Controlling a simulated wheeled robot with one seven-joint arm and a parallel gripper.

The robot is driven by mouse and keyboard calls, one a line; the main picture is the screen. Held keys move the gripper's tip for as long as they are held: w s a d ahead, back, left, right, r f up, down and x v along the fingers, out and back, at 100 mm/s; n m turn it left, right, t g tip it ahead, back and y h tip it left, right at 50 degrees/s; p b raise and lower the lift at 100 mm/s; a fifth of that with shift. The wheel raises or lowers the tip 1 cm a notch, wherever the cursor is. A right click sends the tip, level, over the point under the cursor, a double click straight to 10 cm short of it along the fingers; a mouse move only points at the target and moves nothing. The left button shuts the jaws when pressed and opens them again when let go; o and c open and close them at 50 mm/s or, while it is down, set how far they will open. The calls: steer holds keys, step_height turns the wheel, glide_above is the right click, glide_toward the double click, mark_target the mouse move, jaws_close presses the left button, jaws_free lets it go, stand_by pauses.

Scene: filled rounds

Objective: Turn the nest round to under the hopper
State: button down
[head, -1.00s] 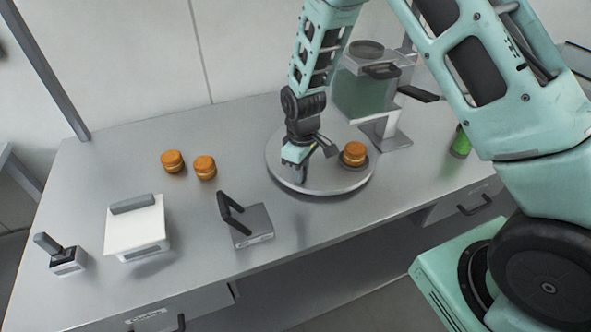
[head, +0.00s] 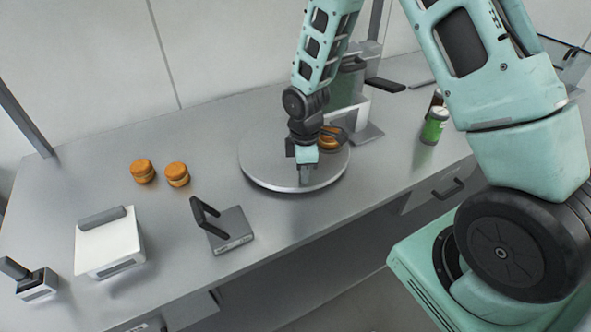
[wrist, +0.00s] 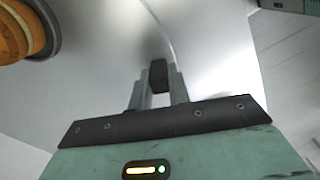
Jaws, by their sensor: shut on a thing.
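A round grey turntable (head: 262,168) sits on the bench. A filled orange-brown round (head: 328,137) stands near its back right edge, partly behind my wrist. In the wrist view the round (wrist: 14,32) sits in the dark ring of the nest (wrist: 52,36). My gripper (head: 305,176) is low over the turntable's front part. In the wrist view its fingers (wrist: 158,90) are shut on a small dark peg (wrist: 158,74).
Two more filled rounds (head: 143,171) (head: 177,174) lie left of the turntable. A grey box with a black lever (head: 230,232), a white box (head: 108,245) and a small switch box (head: 38,287) stand at the front left. A green can (head: 434,127) stands to the right.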

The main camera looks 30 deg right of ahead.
steer(key=shift+s+d+r+n+p, duration=0.1)
steer(key=shift+s+d+n+p, duration=0.1)
steer(key=shift+d+n, duration=0.5)
steer(key=shift+s+d+n+p, duration=0.1)
steer(key=shift+d+n+p, duration=0.1)
steer(key=shift+d+n, duration=0.5)
steer(key=shift+d+n+p, duration=0.5)
steer(key=shift+d+n, duration=0.4)
steer(key=shift+d, duration=0.8)
steer(key=c, duration=1.3)
jaws_free()
step_height(320, 180, up, 17)
steer(key=shift+r+b, duration=0.1)
steer(key=shift+b, duration=0.3)
